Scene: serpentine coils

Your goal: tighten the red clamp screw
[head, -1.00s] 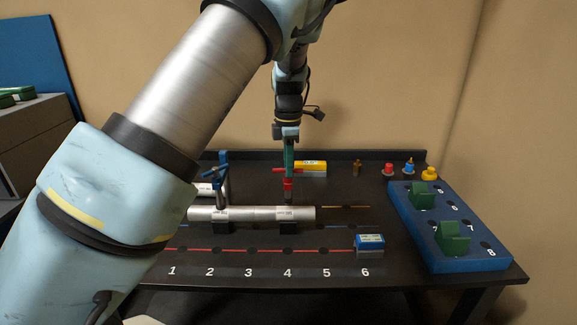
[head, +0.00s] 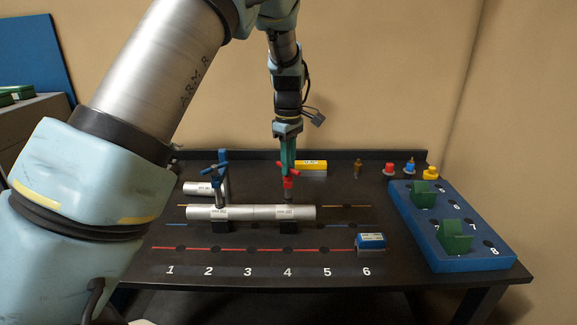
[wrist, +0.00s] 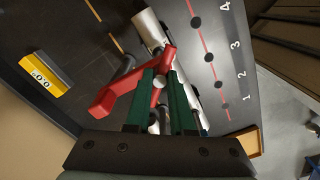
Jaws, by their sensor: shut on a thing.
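The red clamp screw (head: 289,182) stands upright over the right part of a silver tube (head: 262,213), with its red cross handle at the top. My gripper (head: 288,166) points straight down, its green fingers shut on the handle. In the wrist view the red handle (wrist: 116,97) shows between and beside the green fingers (wrist: 161,88), one bar reaching out to the lower left. The fingers hide part of the handle. A blue clamp (head: 218,180) stands to the left on the same tube.
A yellow block (head: 313,167) stands close behind the red clamp. A blue-and-white block (head: 371,240) lies front right. A blue tray (head: 470,262) with green blocks is at the right. Small red, blue and yellow parts stand at the back right. The table front is clear.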

